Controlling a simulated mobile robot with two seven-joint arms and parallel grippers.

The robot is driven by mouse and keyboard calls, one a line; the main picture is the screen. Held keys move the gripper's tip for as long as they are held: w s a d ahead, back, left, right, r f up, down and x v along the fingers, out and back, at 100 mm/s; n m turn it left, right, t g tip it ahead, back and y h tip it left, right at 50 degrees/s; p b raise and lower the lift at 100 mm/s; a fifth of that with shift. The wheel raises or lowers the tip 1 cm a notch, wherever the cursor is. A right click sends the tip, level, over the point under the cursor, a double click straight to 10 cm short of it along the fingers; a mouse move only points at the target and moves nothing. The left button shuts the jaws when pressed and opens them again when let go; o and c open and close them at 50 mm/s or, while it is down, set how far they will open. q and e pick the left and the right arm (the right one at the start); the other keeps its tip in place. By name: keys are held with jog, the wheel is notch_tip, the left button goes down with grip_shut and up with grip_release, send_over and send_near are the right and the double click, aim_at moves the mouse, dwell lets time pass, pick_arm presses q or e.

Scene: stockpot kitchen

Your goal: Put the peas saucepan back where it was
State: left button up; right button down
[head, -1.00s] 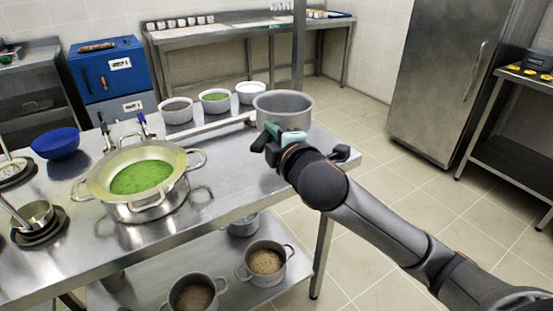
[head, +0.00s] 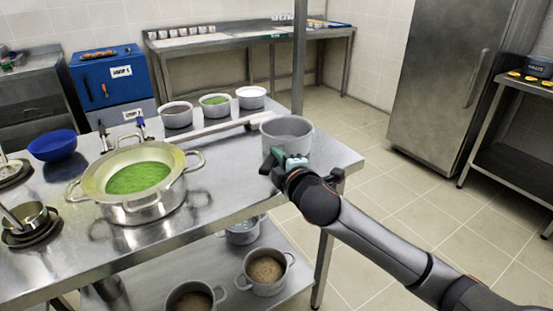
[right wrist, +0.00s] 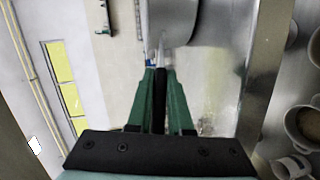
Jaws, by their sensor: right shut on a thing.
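The peas saucepan (head: 287,138) is a grey metal pan at the right end of the steel table, and its visible inside looks empty. My right gripper (head: 284,162) is on its near side, shut on its handle. In the right wrist view the fingers (right wrist: 161,78) close on a dark handle (right wrist: 159,100), with the grey pan wall (right wrist: 172,22) beyond the tips. I cannot tell whether the pan's base touches the table. A pot (head: 145,211) with a wide sieve (head: 95,181) holding green peas (head: 138,178) stands on the table. My left gripper is not in view.
Several white bowls (head: 251,97) line the table's back edge, with a long metal bar (head: 215,130) in front. A blue bowl (head: 52,145) is at the left. Lidless pots (head: 265,272) stand on the lower shelf. Bare tabletop (head: 225,165) lies between the sieve and saucepan.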

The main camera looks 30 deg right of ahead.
jog(key=c, duration=1.2)
grip_release()
jog(key=shift+f, duration=0.15)
jog(key=shift+c, duration=0.2)
jog(key=o, duration=0.4)
